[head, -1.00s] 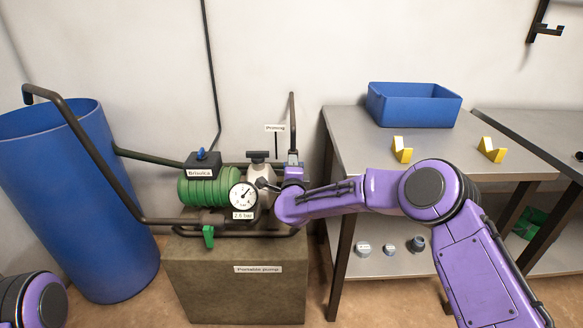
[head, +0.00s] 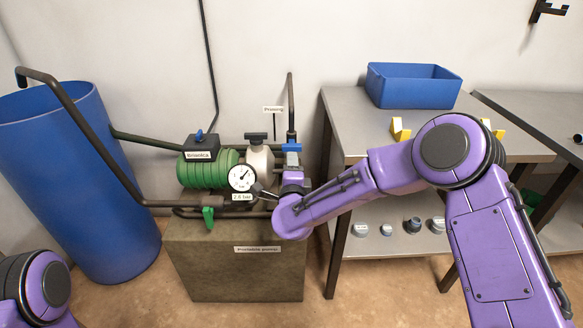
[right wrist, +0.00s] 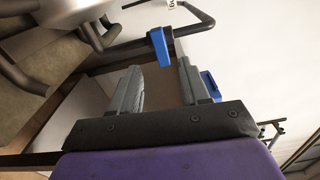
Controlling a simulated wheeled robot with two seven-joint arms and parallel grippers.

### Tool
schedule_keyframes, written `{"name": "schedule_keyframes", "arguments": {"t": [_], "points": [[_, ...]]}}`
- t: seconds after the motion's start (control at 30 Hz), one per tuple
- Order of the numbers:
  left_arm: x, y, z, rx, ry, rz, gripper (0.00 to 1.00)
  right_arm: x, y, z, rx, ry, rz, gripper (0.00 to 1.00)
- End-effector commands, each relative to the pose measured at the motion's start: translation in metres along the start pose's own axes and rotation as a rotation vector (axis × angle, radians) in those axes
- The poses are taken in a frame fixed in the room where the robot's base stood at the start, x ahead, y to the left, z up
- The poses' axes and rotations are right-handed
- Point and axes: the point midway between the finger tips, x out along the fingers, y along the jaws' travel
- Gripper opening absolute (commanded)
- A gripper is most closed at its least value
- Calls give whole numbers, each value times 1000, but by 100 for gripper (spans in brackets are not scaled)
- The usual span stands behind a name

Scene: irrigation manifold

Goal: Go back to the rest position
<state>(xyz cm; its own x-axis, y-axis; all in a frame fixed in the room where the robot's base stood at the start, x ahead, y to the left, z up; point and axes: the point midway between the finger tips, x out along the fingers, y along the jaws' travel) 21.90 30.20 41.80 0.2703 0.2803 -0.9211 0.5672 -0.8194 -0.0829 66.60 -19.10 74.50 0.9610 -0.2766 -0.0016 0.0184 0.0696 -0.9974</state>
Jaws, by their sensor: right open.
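My right gripper (right wrist: 159,72) is open and empty in the right wrist view, its two grey fingers apart. Beyond the fingertips is a blue valve lever (right wrist: 160,47) on a dark pipe, with nothing between the fingers. In the head view this blue lever (head: 291,147) stands right above my right wrist, which hides part of the pipework. The green pump (head: 207,169), a round gauge (head: 242,178) and a pale priming body (head: 258,160) are to the left of the wrist. Only a purple part of my left arm shows at bottom left; its gripper is out of view.
A blue barrel (head: 75,190) stands at left. The pump sits on a brown block (head: 235,275) labelled "Portable pump". At right a grey table (head: 345,115) bears a blue bin (head: 414,88) and yellow holders (head: 400,130). Several caps (head: 412,226) lie on its lower shelf.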

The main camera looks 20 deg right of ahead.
Motion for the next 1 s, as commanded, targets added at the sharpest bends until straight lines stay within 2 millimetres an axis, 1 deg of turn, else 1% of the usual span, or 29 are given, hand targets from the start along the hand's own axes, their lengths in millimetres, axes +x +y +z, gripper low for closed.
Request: {"name": "schedule_keyframes", "arguments": {"t": [0.1,0.37,0.43,0.47,0.57,0.6,0.67,0.7,0.77,0.8,0.87,0.9,0.97,1.0], "points": [[0,0,0,0,0,0,39,-7,0,0,-1,0,0,46],[0,0,0,0,0,0,39,-8,0,0,-5,0,0,46],[0,0,0,0,0,0,39,-8,3,3,-69,-17,12,46],[0,0,0,0,0,0,39,-14,14,5,-136,-42,44,46],[0,0,0,0,0,0,39,-48,72,-7,-383,-128,183,46],[0,0,0,0,0,0,39,-66,102,-17,-480,-164,251,46],[0,0,0,0,0,0,39,-97,145,-35,-621,-223,355,46],[0,0,0,0,0,0,39,-119,172,-50,-705,-261,425,46],[0,0,0,0,0,0,39,-154,207,-74,-821,-318,531,46],[0,0,0,0,0,0,39,-178,227,-91,-892,-356,599,46],[0,0,0,0,0,0,39,-214,252,-116,-985,-410,698,46],[0,0,0,0,0,0,39,-236,264,-132,-1035,-439,756,46],[0,0,0,0,0,0,39,-266,278,-154,-1099,-479,838,46],[0,0,0,0,0,0,39,-286,285,-169,-1137,-504,890,46]]}}
